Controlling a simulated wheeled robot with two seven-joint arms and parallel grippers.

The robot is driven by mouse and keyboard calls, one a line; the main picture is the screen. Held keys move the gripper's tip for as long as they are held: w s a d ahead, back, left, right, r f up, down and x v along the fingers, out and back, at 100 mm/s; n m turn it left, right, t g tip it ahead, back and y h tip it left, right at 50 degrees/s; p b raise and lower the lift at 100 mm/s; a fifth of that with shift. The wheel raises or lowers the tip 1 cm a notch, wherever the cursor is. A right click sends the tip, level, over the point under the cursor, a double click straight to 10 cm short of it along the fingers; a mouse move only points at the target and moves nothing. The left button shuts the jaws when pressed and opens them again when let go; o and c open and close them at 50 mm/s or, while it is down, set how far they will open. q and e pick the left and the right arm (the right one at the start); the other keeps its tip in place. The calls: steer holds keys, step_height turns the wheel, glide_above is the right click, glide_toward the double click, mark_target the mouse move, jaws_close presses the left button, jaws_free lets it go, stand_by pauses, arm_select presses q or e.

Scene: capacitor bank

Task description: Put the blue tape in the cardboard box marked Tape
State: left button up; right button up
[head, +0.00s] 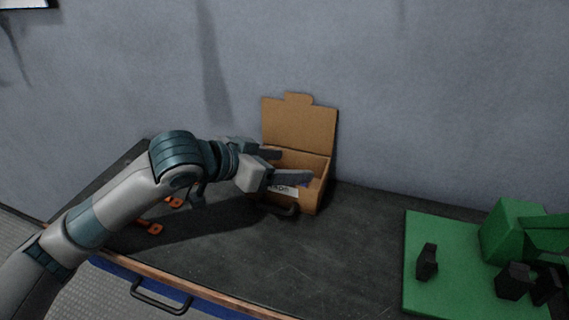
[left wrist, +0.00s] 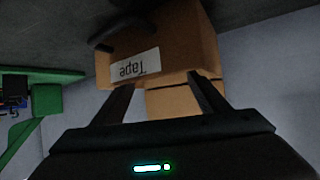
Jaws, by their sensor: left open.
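The open cardboard box (head: 325,184) stands at the back of the dark bench, its lid raised near the wall. Its white label partly shows behind my gripper. In the left wrist view the cardboard box (left wrist: 180,45) appears upside down, with "Tape" readable on its front. My left gripper (head: 297,165) is open, its fingers over the box opening; it also shows in the left wrist view (left wrist: 162,80), with nothing seen between the fingers. A small bluish patch (head: 306,182) shows by one fingertip at the box; I cannot tell for sure that it is the blue tape.
A dark curved object (head: 288,210) lies on the bench against the box front. Orange-handled tools (head: 150,227) lie partly behind my left arm. A green board (head: 450,290) with green blocks and black pieces is at the right. The bench between box and board is clear.

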arm_select(q)
steer(key=shift+r, duration=0.1)
arm_select(e)
steer(key=shift+r, duration=0.1)
arm_select(q)
steer(key=shift+r+p, duration=0.2)
steer(key=shift+p, duration=0.25)
steer(key=shift+r+p, duration=0.25)
steer(key=shift+p, duration=0.25)
steer(key=b+v, duration=0.2)
steer(key=v, duration=1)
arm_select(e)
steer(key=shift+d+f, duration=0.1)
steer(key=shift+f, duration=0.1)
